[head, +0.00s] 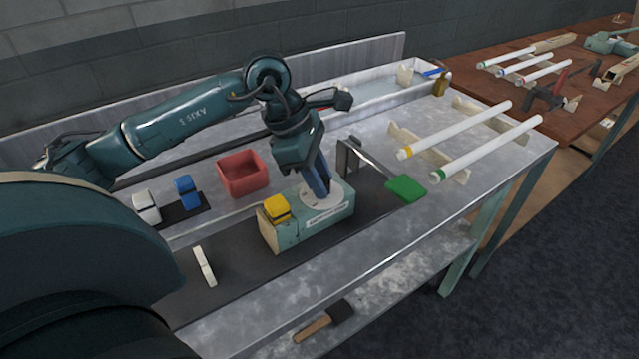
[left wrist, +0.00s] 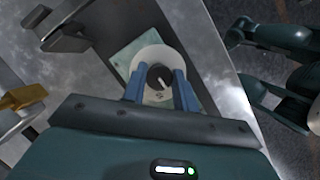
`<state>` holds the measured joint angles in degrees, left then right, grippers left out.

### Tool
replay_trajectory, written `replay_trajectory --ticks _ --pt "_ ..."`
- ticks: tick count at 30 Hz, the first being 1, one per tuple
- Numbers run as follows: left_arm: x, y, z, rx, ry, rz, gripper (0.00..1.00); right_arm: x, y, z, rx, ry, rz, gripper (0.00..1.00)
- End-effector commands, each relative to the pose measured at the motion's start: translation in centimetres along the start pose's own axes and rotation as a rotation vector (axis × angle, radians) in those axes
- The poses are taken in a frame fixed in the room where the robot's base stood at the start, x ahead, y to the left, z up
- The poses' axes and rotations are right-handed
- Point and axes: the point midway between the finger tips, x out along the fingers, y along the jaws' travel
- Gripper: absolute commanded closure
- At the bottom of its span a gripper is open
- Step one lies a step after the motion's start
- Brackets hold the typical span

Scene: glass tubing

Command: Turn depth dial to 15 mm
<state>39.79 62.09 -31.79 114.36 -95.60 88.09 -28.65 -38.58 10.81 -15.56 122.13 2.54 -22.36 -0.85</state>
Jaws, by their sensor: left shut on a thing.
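The depth dial is a dark round knob (left wrist: 160,77) with a white pointer line, on a round white scale plate (left wrist: 151,56). In the head view the plate (head: 308,201) sits on top of a pale green box (head: 283,238) on the bench; the knob is hidden there by the fingers. My left gripper (head: 321,196) points down onto the plate. In the left wrist view its blue fingers (left wrist: 160,80) stand on both sides of the knob, shut on it. The scale marks are too small to read.
A yellow block (head: 277,208) sits on the box's left end. A green pad (head: 405,189) on a metal bracket stands close on the right. A red bin (head: 243,178) is behind left. White tubes (head: 486,149) rest on supports at right. A white strip (head: 205,266) lies front left.

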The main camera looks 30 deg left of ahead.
Motion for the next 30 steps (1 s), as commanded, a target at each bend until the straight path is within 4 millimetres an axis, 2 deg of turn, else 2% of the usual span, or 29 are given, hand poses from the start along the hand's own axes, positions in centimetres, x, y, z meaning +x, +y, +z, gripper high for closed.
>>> replay_trajectory --ticks 6,15,30 --pt "0.2 -0.1 -0.1 -0.180 0.006 0.080 0.94 0.8 0.0 1.2 0.025 0.009 -0.009 0.64" --pt "0.1 -0.1 0.0 -0.381 0.011 0.162 0.94 1.3 0.3 1.1 0.064 0.034 -0.003 0.64" --pt "-0.1 -0.1 0.1 -0.509 0.016 0.213 0.94 1.5 0.1 1.6 0.085 0.033 -0.009 0.64"
